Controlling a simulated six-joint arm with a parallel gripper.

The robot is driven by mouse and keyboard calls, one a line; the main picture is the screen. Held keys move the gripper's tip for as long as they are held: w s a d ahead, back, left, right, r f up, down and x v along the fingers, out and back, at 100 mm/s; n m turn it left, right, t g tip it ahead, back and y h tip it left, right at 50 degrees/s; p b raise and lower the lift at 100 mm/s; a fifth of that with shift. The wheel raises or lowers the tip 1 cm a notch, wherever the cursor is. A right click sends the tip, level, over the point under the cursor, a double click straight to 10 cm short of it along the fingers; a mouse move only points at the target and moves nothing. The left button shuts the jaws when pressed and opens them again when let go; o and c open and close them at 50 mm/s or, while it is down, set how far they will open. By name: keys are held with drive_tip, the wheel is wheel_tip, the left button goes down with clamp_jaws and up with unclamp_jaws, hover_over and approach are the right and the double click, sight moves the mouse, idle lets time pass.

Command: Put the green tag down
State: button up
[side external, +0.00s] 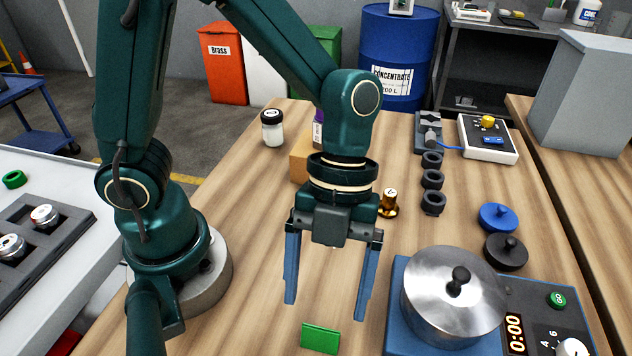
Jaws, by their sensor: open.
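The green tag (321,339) is a small flat green rectangle on the wooden table at the bottom middle of the side external view. My gripper (326,308) is open, with its two blue fingers spread wide and pointing down. Nothing is between the fingers. In the picture the tag appears just below and between the fingertips, apart from them. The height of the fingertips above the table is hard to tell.
A blue scale-like device (398,318) with a lidded metal pot (452,300) stands right of my gripper. A brass weight (389,203), black rings (432,180), a black knobbed disc (506,252) and a blue one (498,217) lie behind. Bare wood (250,300) is left of the gripper.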

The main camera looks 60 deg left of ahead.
drive_tip(key=a+r+n+t+y, duration=0.1)
drive_tip(key=a+r+n+t, duration=0.2)
drive_tip(key=n, duration=0.6)
drive_tip(key=a+r+n+t+y, duration=0.1)
drive_tip(key=a+r+n+t, duration=0.2)
drive_tip(key=n, duration=0.6)
drive_tip(key=w+a+r+n+t+y, duration=0.1)
drive_tip(key=a+r+n+t, duration=0.1)
drive_tip(key=a+n, duration=0.5)
drive_tip(key=shift+r+n+t, duration=0.4)
drive_tip(key=shift+r+n, duration=0.25)
drive_tip(key=shift+n, duration=0.35)
drive_tip(key=shift+a, duration=0.1)
